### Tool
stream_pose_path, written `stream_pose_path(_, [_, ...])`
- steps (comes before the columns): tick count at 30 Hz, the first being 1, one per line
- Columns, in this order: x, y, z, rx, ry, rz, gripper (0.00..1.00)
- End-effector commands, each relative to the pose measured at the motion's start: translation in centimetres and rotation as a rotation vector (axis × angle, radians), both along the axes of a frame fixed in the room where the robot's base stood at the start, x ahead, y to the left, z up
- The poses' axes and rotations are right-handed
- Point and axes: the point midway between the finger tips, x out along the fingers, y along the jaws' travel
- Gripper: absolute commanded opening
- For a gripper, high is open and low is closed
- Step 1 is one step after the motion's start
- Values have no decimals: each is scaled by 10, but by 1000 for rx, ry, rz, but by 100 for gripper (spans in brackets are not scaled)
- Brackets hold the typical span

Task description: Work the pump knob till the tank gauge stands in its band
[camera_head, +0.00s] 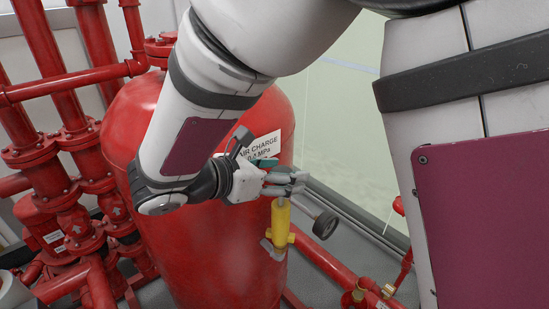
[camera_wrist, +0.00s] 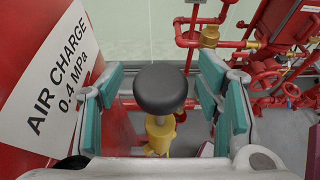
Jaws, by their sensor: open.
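The pump is a yellow cylinder (camera_head: 281,222) on the side of the red tank (camera_head: 215,255). Its yellow body also shows in the wrist view (camera_wrist: 158,135), below a round black knob (camera_wrist: 161,88) on a thin stem. My gripper (camera_head: 298,182) is open just above the pump. In the wrist view, the knob appears between its teal-padded fingers (camera_wrist: 161,70), with gaps on both sides. In the head view my fingers hide the knob. A dark round part (camera_head: 325,225) on a thin stem, perhaps the gauge, stands right of the pump; no dial face or band is readable.
A white "AIR CHARGE" label (camera_wrist: 58,75) is on the tank beside my left finger. Red pipes and valves (camera_head: 70,170) crowd the left. More red piping with brass fittings (camera_wrist: 209,36) lies beyond my gripper. A pale wall (camera_head: 345,130) stands behind.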

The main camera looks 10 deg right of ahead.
Motion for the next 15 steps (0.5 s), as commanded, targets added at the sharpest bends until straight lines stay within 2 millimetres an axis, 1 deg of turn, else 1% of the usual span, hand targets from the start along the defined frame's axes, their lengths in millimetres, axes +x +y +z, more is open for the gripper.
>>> stream_pose_path(5, [-6,9,5,-1,0,1,59])
stream_pose_path(15, [-22,33,17,0,0,2,59])
